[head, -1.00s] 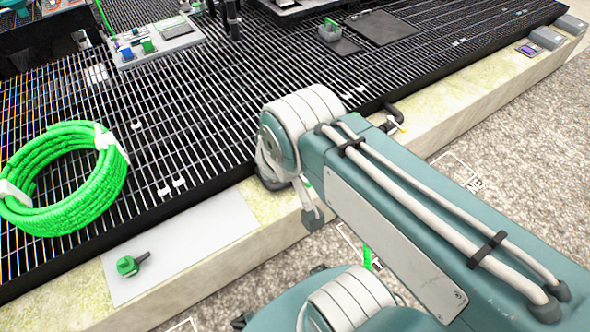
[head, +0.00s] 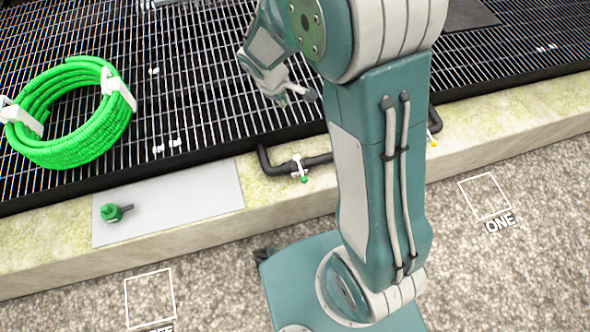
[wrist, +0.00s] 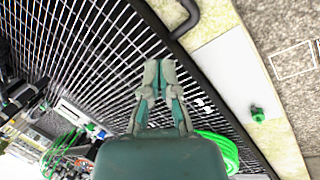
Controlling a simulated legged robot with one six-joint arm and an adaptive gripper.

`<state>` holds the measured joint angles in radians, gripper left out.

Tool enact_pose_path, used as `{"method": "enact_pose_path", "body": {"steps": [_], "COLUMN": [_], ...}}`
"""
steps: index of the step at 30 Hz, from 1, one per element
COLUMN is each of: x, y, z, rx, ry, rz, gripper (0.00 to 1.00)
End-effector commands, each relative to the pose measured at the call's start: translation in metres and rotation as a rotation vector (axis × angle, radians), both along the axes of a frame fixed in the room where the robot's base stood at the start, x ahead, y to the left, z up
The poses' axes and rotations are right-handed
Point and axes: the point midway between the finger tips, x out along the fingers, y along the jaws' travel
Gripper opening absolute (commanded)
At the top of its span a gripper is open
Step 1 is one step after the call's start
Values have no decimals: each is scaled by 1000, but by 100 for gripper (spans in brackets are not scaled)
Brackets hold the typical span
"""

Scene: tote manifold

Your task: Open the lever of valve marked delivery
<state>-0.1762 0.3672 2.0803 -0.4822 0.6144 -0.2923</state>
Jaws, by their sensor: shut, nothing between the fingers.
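A dark pipe (head: 268,160) runs along the stone ledge. It carries a small valve (head: 297,167) with a light body and a green-tipped lever (head: 304,179). A second valve (head: 434,125) with a yellow part shows right of my arm, which hides the pipe between them. No delivery marking is legible. My gripper (head: 292,93) is above the black grating, up and slightly left of the green-tipped valve, apart from it. In the wrist view my gripper (wrist: 160,68) is shut and empty. A pipe bend (wrist: 188,14) shows there at the top; no lever is visible in that view.
A green hose coil (head: 70,112) lies on the grating (head: 200,90). A green fitting (head: 110,212) sits on a white plate (head: 170,205) on the ledge. Gravel floor with a square marked ONE (head: 485,197) lies in front.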

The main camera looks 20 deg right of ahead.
Motion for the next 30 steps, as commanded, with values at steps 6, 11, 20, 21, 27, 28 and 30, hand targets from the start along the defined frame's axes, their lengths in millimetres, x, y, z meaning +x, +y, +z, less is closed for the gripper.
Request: {"method": "enact_pose_path", "body": {"steps": [6, 11, 20, 21, 27, 28, 30], "x": [18, 18, -6, -9, -13, -13, -13], "y": [12, 23, 38, 38, 37, 36, 33], "z": [-95, -168, -281, -289, -306, -309, -318], "rx": [-58, -88, -113, -113, -114, -114, -113], "ry": [123, 207, 338, 347, 360, 361, 361], "rz": [211, 373, 624, 641, 669, 669, 667], "gripper": [0, 0, 0, 0, 0, 0, 0]}}
